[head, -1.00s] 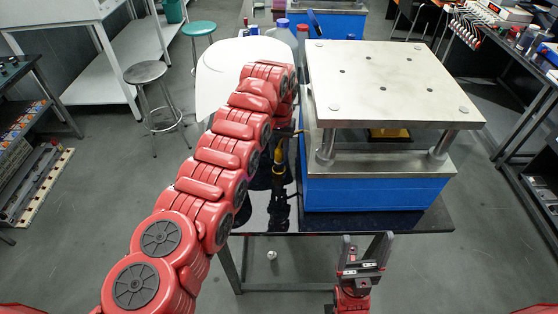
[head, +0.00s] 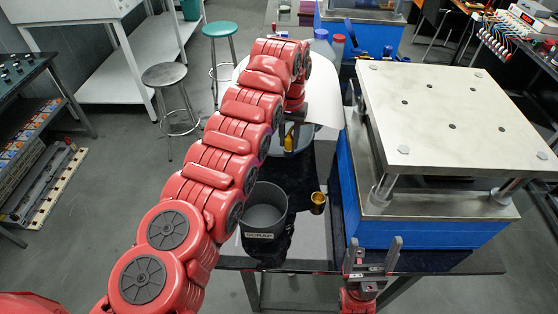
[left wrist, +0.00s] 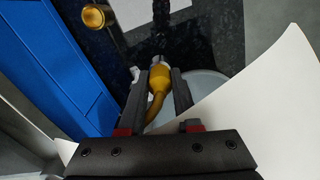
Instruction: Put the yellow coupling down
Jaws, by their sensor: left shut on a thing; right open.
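The yellow coupling (left wrist: 158,82) is between the two fingers of my left gripper (left wrist: 160,88) in the left wrist view, with a yellow hose-like tail bending down and a grey metal tip. In the head view, only a bit of yellow coupling (head: 289,142) shows below my left gripper (head: 292,128), which is partly hidden by my arm. The gripper is shut on the coupling, above the far part of the dark table. I cannot tell whether the coupling touches anything beneath. My right gripper (head: 371,258) is open and empty, fingers up, at the table's front edge.
A grey scrap bin (head: 265,215) and a small brass cup (head: 318,203) stand on the dark table. A blue press with a steel top plate (head: 450,115) fills the right.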

